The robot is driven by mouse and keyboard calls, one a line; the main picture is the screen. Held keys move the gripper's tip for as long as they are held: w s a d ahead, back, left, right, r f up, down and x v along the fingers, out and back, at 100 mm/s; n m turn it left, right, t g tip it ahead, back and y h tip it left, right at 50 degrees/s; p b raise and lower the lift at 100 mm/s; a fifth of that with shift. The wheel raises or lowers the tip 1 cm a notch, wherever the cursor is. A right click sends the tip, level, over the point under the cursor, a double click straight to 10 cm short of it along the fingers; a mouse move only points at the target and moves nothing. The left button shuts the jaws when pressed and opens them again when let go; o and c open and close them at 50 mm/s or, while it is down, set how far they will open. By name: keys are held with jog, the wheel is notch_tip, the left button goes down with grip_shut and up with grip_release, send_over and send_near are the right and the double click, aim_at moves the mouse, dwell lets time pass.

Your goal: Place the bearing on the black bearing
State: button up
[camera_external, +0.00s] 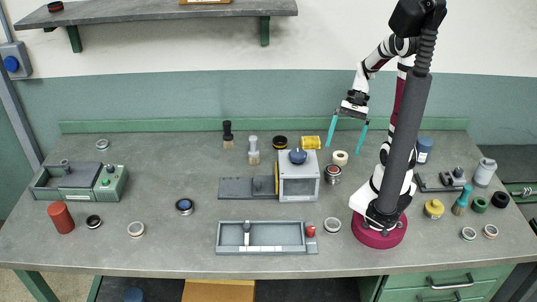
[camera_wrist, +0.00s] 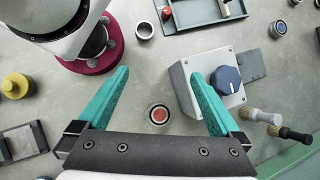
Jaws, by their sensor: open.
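My gripper (camera_external: 344,149) hangs open and empty above the back of the bench, right of the grey box; its teal fingers also show in the wrist view (camera_wrist: 160,76). Below it stands a dark ring with a red centre (camera_external: 333,175), which lies between the fingers in the wrist view (camera_wrist: 159,115), apart from them. Other bearing-like rings lie flat: a black ring (camera_external: 93,221) at left, a dark ring with a blue centre (camera_external: 184,206), and silver rings (camera_external: 136,229) and (camera_external: 332,225). I cannot tell which ones the task means.
A grey box with a blue knob (camera_external: 299,178) stands left of my gripper. A grey tray (camera_external: 262,249) lies at the front. A yellow-topped pot (camera_external: 434,208) and several small rings are at right. The bench between the left machine (camera_external: 78,183) and the box is mostly clear.

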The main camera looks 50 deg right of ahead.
jog(key=s+a+r+n+t+h, duration=0.1)
jog(key=s+a+r+n+h, duration=0.1)
jog(key=s+a+n+h, duration=0.2)
jog(key=s+a+n, duration=0.2)
jog(key=n, duration=0.1)
jog(key=shift+a+r+h, duration=0.3)
jog(key=shift+a+r, duration=0.05)
jog(key=shift+r, duration=0.05)
